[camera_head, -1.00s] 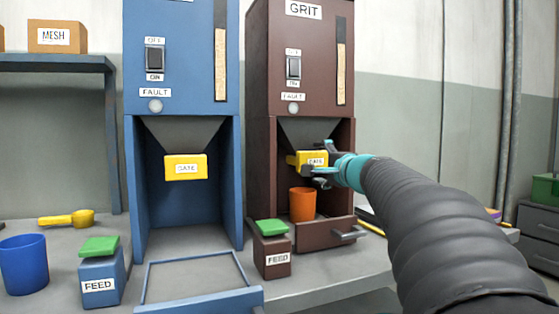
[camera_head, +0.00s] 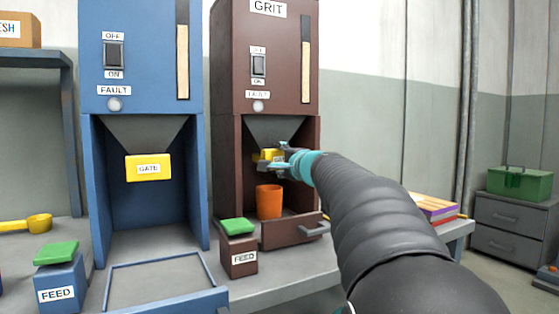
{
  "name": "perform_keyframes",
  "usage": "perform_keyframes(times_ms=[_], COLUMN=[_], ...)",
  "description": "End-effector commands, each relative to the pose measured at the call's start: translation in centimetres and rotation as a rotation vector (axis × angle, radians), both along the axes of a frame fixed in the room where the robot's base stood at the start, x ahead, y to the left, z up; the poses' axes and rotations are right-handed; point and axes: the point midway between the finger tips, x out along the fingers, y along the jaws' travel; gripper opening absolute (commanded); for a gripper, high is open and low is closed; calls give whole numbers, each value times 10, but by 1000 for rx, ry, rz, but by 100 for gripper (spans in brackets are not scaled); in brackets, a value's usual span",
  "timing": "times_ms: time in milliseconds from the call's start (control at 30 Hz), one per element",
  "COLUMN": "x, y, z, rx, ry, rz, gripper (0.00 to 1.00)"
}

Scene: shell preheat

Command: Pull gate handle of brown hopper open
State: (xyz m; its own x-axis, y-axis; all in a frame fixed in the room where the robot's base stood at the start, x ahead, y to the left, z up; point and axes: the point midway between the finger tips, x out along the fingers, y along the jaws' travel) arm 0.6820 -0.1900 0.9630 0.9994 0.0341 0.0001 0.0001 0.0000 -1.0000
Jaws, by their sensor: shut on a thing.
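The brown hopper (camera_head: 229,124), labelled GRIT, stands right of the blue one. Its yellow gate handle (camera_head: 268,155) sits under the grey funnel and is partly hidden by my gripper. My gripper (camera_head: 279,160) comes in from the right and is shut on the yellow gate handle. An orange cup (camera_head: 269,201) stands upright in the bay below the handle. Whether the gate has slid from its place is hard to tell behind the fingers.
The blue hopper (camera_head: 98,150) with its own yellow gate (camera_head: 148,168) stands to the left. A drawer handle (camera_head: 316,231) juts out below the cup. Books (camera_head: 432,207) lie at right.

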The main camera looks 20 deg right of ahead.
Motion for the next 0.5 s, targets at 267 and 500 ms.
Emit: perform_keyframes(times_ms=[267,500], x=[-12,-47], y=[-2,-3], z=[-1,-2], rx=[0,-1], ry=[-2,-2], rz=[-2,-3], gripper=[0,0])
